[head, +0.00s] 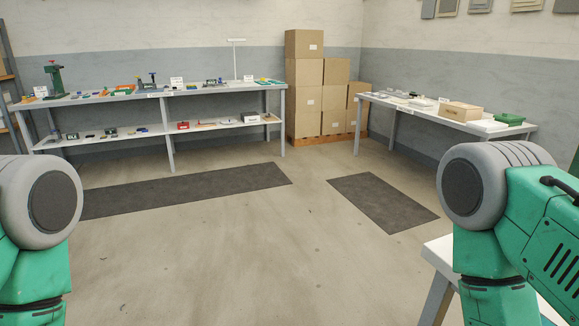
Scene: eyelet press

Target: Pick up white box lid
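I cannot clearly make out a white box lid. Several small flat pale pieces (420,103) lie on the right-hand table, too small and distant to tell apart. A larger tan box (461,111) and a green item (509,118) sit nearer on that table. Parts of my green and grey arms show at the lower left and lower right.
A long two-level workbench (215,88) with tools and parts stands at the back left. Stacked cartons (305,72) fill the corner. Dark mats (382,201) lie on the open floor. A white table corner (440,252) is close at lower right. The middle floor is clear.

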